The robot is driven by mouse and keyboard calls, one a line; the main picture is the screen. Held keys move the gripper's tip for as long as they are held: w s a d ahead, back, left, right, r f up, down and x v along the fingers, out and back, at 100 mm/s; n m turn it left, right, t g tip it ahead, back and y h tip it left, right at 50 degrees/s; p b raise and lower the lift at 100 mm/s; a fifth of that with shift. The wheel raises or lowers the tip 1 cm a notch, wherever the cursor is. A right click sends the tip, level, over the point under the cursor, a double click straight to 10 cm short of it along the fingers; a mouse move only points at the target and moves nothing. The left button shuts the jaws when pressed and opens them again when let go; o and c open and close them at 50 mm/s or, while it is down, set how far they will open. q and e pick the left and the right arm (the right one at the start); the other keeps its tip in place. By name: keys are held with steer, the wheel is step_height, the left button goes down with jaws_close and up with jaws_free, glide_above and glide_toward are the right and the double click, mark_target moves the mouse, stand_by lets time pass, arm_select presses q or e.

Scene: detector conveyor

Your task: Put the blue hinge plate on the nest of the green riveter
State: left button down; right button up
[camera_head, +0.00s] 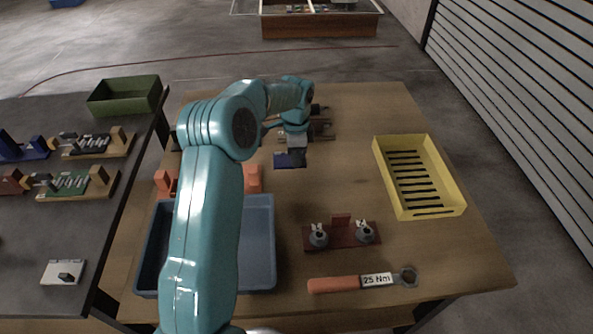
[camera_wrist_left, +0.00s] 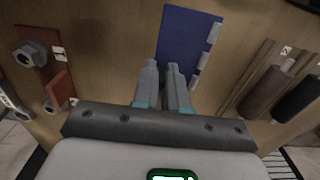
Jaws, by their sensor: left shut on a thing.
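My left gripper (camera_head: 291,149) is over the middle of the wooden table, shut on the near edge of the blue hinge plate (camera_head: 290,160). In the left wrist view the blue plate (camera_wrist_left: 188,38) extends beyond my fingertips (camera_wrist_left: 163,70), with grey knuckles along its right side. I cannot tell its height above the table. I cannot surely pick out the green riveter or its nest. A green-based fixture (camera_head: 75,186) stands on the dark table at the left. My left arm hides part of the wooden table. My right gripper is not in view.
A yellow slotted tray (camera_head: 462,208) is at the right, and a blue tray (camera_head: 262,245) is partly behind my arm. A red-brown nut stand (camera_head: 341,236) and orange wrench (camera_head: 335,285) are in front. Orange blocks (camera_head: 253,178) and dark cylinders (camera_wrist_left: 297,97) are near the gripper. A green bin (camera_head: 125,82) is farther left.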

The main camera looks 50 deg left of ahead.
arm_select(q)
step_height(320, 180, down, 6)
steer(key=shift+f, duration=0.15)
stand_by(0.3)
steer(key=shift+f, duration=0.1)
steer(key=c, duration=1.2)
jaws_free()
steer(key=shift+o, duration=0.2)
